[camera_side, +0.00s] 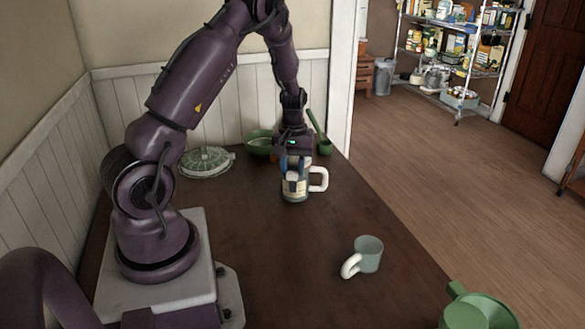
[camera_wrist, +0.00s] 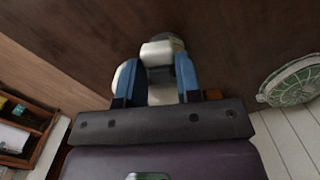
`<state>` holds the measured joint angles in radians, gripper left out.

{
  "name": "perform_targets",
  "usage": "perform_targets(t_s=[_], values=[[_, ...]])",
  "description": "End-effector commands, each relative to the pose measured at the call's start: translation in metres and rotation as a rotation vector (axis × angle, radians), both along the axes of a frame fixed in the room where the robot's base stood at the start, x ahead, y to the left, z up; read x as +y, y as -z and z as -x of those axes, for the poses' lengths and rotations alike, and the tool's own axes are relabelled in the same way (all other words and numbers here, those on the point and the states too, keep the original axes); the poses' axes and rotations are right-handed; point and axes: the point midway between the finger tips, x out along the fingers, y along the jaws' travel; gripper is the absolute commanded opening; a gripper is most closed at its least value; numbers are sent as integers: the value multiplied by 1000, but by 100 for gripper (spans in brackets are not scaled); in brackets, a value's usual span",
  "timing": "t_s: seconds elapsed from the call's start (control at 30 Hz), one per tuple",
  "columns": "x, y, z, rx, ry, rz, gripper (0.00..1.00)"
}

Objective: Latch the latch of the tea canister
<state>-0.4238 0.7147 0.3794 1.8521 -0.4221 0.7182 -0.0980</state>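The tea canister (camera_side: 295,188) appears to be the labelled vessel with a white handle (camera_side: 322,180) on its right side, standing upright on the table in the side view. My gripper (camera_side: 296,172) points down right over it, its blue fingers overlapping the canister's upper part. In the wrist view my gripper (camera_wrist: 160,72) has its two blue fingers apart, with a pale canister part (camera_wrist: 158,52) between them. Whether the fingers touch it is unclear. The latch cannot be made out in either view; the gripper covers the canister's top.
Behind are a patterned lid (camera_side: 207,160), a green bowl (camera_side: 258,143) and a green ladle (camera_side: 320,135). The table's middle is clear.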

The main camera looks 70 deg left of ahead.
Motion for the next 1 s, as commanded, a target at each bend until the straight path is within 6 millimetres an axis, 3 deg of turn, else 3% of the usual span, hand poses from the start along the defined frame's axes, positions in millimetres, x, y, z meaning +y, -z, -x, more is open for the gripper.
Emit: perform_targets(t_s=[1.0], values=[[13, -1, -5, 29, -2, 65, 30]])
